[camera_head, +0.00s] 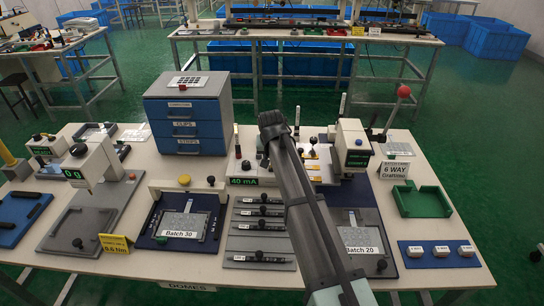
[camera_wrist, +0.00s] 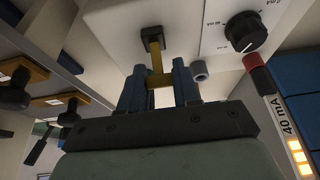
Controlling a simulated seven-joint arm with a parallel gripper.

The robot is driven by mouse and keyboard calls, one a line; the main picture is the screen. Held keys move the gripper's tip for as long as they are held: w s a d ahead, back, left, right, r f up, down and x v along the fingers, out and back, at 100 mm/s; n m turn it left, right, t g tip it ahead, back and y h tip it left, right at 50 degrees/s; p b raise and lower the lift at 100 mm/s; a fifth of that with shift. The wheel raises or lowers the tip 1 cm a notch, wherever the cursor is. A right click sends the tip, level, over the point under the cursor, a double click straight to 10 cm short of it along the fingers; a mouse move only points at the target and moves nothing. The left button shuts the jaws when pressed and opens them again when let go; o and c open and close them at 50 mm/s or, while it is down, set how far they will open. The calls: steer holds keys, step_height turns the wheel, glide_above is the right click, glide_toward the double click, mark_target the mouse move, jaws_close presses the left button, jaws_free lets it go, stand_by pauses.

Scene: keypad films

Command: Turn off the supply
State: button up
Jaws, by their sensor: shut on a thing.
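The supply shows in the wrist view as a pale panel (camera_wrist: 218,18) with a black rotary knob (camera_wrist: 243,32) marked in mA. A yellow lever (camera_wrist: 156,62) comes out of a dark square mount on this panel. My gripper (camera_wrist: 160,86) has its two blue fingers on either side of the lever's end and is shut on it. In the head view a green 40 mA display (camera_head: 243,181) shows beside my arm. My arm hides much of what is behind it, and I cannot make out the fingertips there.
A blue drawer cabinet (camera_head: 187,113) stands left of my arm. A white machine (camera_head: 352,146) stands close on the right. A red-and-black ended strip labelled 40 mA (camera_wrist: 285,118) is right of the fingers. A green tray (camera_head: 421,200) lies farther right.

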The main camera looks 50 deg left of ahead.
steer(key=t+y, duration=0.1)
steer(key=s+d+t+y, duration=0.1)
steer(key=shift+s+d+r+t+y, duration=0.1)
steer(key=shift+d+r+t+y, duration=0.1)
steer(key=shift+t+y, duration=0.2)
steer(key=shift+s+d+t+y, duration=0.15)
steer(key=shift+s+t+y, duration=0.05)
steer(key=shift+t+y, duration=0.4)
steer(key=shift+s+d+t+y, duration=0.1)
steer(key=shift+s+t+y, duration=0.05)
steer(key=shift+t+y, duration=0.45)
steer(key=shift+r, duration=0.1)
steer(key=o, duration=1)
steer(key=shift+o, duration=0.2)
steer(key=v, duration=1.3)
steer(key=shift+s+d, duration=0.3)
